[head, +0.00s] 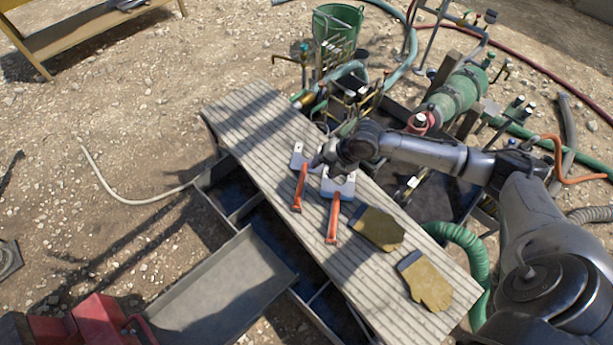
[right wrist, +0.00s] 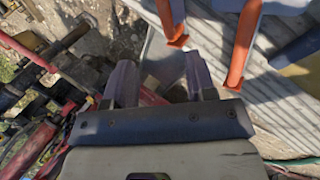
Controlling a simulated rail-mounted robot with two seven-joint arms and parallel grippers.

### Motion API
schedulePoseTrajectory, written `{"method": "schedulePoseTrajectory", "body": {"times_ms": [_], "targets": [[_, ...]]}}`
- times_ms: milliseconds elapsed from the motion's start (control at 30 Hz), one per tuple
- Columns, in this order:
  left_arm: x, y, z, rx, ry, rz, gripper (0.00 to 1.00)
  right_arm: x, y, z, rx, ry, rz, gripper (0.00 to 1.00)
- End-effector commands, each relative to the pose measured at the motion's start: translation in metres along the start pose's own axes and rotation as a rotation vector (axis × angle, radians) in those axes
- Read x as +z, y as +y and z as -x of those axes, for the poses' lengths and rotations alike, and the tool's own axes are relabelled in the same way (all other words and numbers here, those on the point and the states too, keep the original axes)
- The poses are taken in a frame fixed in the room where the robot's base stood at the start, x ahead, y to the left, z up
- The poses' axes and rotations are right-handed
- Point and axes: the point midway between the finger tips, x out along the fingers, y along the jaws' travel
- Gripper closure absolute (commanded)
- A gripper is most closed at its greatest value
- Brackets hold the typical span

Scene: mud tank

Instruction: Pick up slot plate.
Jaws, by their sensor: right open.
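Two pale grey plates with orange-red handles lie side by side on the ribbed bench top; I take them to be slot plates. The left plate (head: 299,156) is partly hidden by my right gripper (head: 322,158). The right plate (head: 341,187) lies just right of and below the gripper. In the right wrist view both orange handles show, one at the top (right wrist: 171,18) and one further right (right wrist: 243,45). My right gripper's fingers (right wrist: 160,82) are apart with no plate held between them. My left gripper is not in view.
Two tan work gloves (head: 376,229) (head: 427,281) lie on the bench top (head: 250,112). Hoses, valves and a green cylinder (head: 458,97) crowd the area behind and right of it. A green bucket (head: 337,25) stands behind. Open metal tank compartments (head: 230,285) lie in front.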

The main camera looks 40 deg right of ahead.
Motion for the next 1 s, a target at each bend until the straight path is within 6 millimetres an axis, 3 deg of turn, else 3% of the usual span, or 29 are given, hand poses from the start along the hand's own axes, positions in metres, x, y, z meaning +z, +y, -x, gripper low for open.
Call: {"method": "schedulePoseTrajectory", "body": {"times_ms": [33,300,700,1000], "targets": [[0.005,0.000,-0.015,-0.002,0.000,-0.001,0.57,0.011,-0.006,-0.008,0.005,-0.011,0.019,0.49],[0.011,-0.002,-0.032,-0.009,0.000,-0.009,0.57,0.033,-0.009,-0.015,0.023,-0.028,0.068,0.49],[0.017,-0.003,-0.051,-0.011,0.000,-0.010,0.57,0.035,-0.007,-0.077,0.024,-0.028,0.070,0.49],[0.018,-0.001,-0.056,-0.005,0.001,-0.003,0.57,0.036,-0.006,-0.094,0.022,-0.029,0.072,0.49]]}}
